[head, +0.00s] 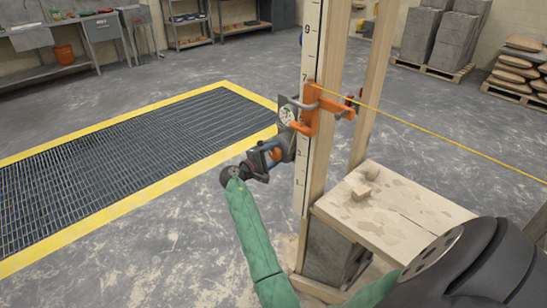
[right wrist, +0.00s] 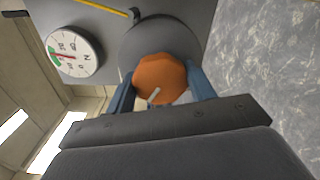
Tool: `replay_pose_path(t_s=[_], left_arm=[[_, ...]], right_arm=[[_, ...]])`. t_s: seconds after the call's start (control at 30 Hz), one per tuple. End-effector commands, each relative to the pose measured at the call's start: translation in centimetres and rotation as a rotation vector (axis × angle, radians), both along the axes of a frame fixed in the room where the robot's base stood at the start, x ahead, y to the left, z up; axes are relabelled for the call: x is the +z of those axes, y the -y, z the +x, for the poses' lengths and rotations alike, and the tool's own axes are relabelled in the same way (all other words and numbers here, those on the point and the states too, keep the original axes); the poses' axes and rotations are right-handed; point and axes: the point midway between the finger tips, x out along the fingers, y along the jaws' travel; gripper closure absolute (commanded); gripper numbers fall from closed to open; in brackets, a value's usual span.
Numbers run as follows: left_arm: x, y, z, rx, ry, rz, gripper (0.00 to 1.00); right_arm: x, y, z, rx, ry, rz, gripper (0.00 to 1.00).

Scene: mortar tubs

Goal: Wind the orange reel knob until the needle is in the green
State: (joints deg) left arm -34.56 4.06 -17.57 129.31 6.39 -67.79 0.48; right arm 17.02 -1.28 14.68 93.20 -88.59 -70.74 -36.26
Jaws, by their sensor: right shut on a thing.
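The orange reel knob (right wrist: 160,78) sits between the two blue fingers of my right gripper (right wrist: 163,88), which is shut on it. A pale mark shows on the knob's face. In the head view the same gripper (head: 272,156) reaches the reel from the lower left, with the orange knob (head: 277,154) partly hidden by the fingers. The round white gauge (right wrist: 73,52) is beside the knob in the wrist view, with a green band at its left edge. My left gripper is not in view.
An orange bracket (head: 311,110) clamps onto a numbered wooden post (head: 308,60). A yellow line (head: 440,140) runs from it to the right. A wooden board (head: 400,225) with mortar scraps stands at the right, beside the post. A yellow-edged floor grate (head: 130,150) lies left.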

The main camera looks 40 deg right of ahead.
Motion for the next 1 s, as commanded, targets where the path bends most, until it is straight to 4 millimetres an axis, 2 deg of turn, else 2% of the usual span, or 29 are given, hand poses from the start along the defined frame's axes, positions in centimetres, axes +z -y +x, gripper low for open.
replay_pose_path(t_s=[0.37, 0.4, 0.5, 0.83, 1.0], left_arm=[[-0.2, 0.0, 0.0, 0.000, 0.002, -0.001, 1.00], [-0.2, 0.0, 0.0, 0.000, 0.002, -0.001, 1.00], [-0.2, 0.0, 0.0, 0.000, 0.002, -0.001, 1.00], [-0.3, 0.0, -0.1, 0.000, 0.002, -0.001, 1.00], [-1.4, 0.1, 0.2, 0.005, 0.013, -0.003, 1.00]], right_arm=[[-0.1, 0.1, -0.1, -0.002, 0.002, 0.002, 0.69], [-0.1, 0.1, -0.1, -0.002, 0.002, 0.002, 0.40], [-0.1, 0.0, -0.1, -0.001, 0.002, 0.001, 0.24], [-0.1, -0.3, 0.0, 0.000, 0.002, 0.001, 0.24], [-0.3, -2.3, -0.2, 0.000, 0.002, 0.002, 0.24]])
